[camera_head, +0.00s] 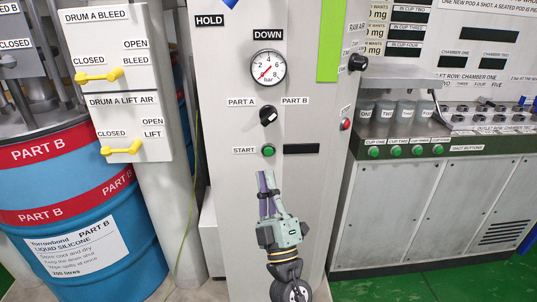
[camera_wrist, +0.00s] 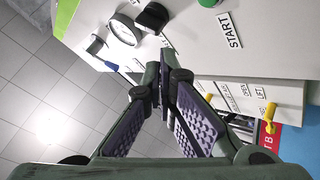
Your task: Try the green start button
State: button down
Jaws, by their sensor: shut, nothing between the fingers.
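The green start button (camera_head: 268,150) sits on the pale front panel of the column, right of its START label (camera_head: 244,151). In the wrist view the button (camera_wrist: 207,3) is cut by the top edge, above the START label (camera_wrist: 229,30). My gripper (camera_head: 266,174) is shut and empty, with its fingers pointing up, just below the button in the head view. I see no contact with the button. In the wrist view the fingertips (camera_wrist: 164,66) meet away from the button, which lies up and to the right of them.
Above the button are a black PART A/PART B selector (camera_head: 268,115) and a pressure gauge (camera_head: 268,67). A dark display (camera_head: 301,149) is right of the button. Yellow valve handles (camera_head: 121,148) and a blue drum (camera_head: 75,235) stand left. Green shot buttons (camera_head: 396,151) line the right cabinet.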

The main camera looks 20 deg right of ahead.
aim_at(269, 151)
jog(key=shift+w+d+b, duration=0.3)
jog(key=shift+w+b, duration=0.2)
jog(key=shift+w, duration=0.6)
jog(key=shift+w+d+b, duration=0.35)
jog(key=shift+w+b, duration=0.1)
jog(key=shift+w, duration=0.65)
jog(key=shift+w+d+b, duration=0.3)
jog(key=shift+w+b, duration=0.2)
jog(key=shift+w, duration=0.6)
jog(key=shift+w, duration=0.15)
jog(key=shift+w+d, duration=0.15)
jog(key=shift+w, duration=0.1)
jog(key=shift+w+d, duration=0.1)
jog(key=shift+w, duration=0.3)
jog(key=shift+s+a+p, duration=0.25)
jog(key=shift+s+p, duration=0.15)
jog(key=shift+s, duration=0.4)
